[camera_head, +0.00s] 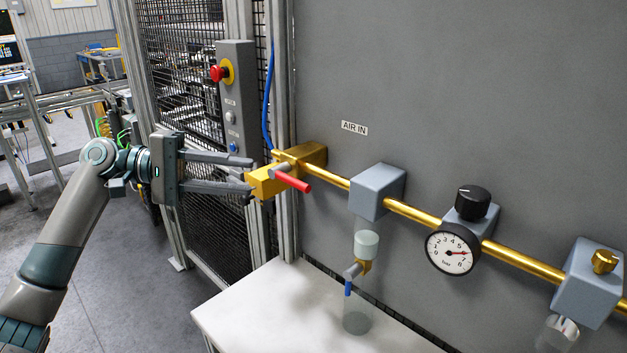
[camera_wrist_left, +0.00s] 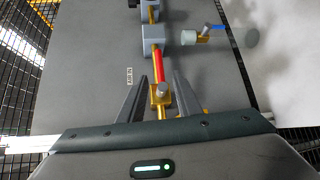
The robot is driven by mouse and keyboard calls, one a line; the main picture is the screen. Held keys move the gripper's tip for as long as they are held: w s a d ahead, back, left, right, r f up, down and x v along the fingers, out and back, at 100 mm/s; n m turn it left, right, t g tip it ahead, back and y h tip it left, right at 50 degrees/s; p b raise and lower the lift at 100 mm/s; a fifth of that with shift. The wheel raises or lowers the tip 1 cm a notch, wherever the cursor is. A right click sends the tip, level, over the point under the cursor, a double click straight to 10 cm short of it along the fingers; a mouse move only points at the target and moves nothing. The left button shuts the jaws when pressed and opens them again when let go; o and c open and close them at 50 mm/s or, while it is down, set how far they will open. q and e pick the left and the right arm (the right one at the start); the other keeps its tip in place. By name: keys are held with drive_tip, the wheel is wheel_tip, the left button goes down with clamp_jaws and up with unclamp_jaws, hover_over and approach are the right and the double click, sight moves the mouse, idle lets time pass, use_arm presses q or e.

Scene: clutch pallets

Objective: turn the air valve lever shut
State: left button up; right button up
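The air valve is a brass block (camera_head: 262,184) on the brass pipe, below the "AIR IN" label. Its red lever (camera_head: 293,180) extends to the right, roughly along the pipe. In the left wrist view the red lever (camera_wrist_left: 158,66) lies in line with the pipe, beyond the silver pivot (camera_wrist_left: 162,90). My left gripper (camera_head: 251,175) is open, its fingers pointing right at the valve from its left end. In the wrist view the open fingers (camera_wrist_left: 160,88) stand either side of the valve; I cannot tell whether they touch it. My right gripper is not in view.
A pressure gauge (camera_head: 452,252) with a black knob (camera_head: 472,203) sits further right on the pipe (camera_head: 412,213). A grey block (camera_head: 377,190) sits nearer the valve. A white table (camera_head: 265,305) stands below. A control box with a red button (camera_head: 217,73) is behind my gripper.

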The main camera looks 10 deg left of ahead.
sight(299, 181)
use_arm(q)
drive_tip(key=p+x, duration=0.2)
drive_tip(key=x, duration=0.4)
drive_tip(key=p+x, duration=0.2)
drive_tip(key=x, duration=0.5)
drive_tip(key=shift+r+p, duration=0.2)
drive_tip(key=shift+p, duration=0.2)
drive_tip(key=shift+x, duration=0.8)
drive_tip(key=shift+f, duration=0.15)
clamp_jaws()
